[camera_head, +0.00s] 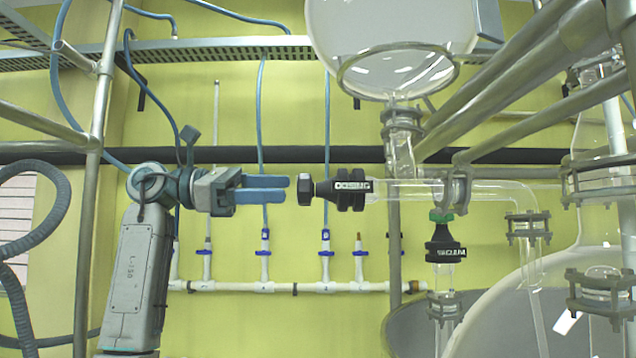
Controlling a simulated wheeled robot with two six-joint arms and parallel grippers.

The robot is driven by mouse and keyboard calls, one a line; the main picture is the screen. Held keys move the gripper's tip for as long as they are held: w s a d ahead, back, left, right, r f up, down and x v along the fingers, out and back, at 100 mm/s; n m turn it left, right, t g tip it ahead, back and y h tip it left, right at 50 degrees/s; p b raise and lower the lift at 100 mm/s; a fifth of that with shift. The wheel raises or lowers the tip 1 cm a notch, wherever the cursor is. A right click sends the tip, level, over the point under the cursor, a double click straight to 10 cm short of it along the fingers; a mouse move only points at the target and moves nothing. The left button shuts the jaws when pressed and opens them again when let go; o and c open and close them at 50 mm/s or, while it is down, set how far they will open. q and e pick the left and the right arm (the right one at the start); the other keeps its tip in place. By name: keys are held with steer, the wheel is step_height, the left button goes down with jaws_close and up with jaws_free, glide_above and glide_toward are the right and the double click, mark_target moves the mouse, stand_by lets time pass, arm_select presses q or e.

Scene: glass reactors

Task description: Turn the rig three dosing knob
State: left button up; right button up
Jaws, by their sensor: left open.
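The dosing knob (305,188) is a black knob at the left end of a black valve body (345,189) with white lettering. The valve sits on a horizontal glass tube below a large round glass vessel (395,50). My left gripper (288,189) comes in from the left with its blue fingers pointing right at the knob's height. The fingers are open and empty. Their tips appear just left of the knob, with a narrow gap in the picture; the depth between them is hard to tell. My right gripper is not in view.
A second black valve (445,244) with a green collar hangs below the glass tube. Metal frame pipes (545,70) cross the upper right, and a vertical post (95,180) stands at left. White piping (290,287) with blue-handled taps runs along the yellow wall.

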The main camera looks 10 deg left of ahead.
mark_target(305, 185)
arm_select(q)
steer(key=p+x, duration=0.1)
steer(key=x, duration=0.5)
steer(key=shift+d+p, duration=0.3)
steer(key=shift+d, duration=0.1)
steer(key=c, duration=1)
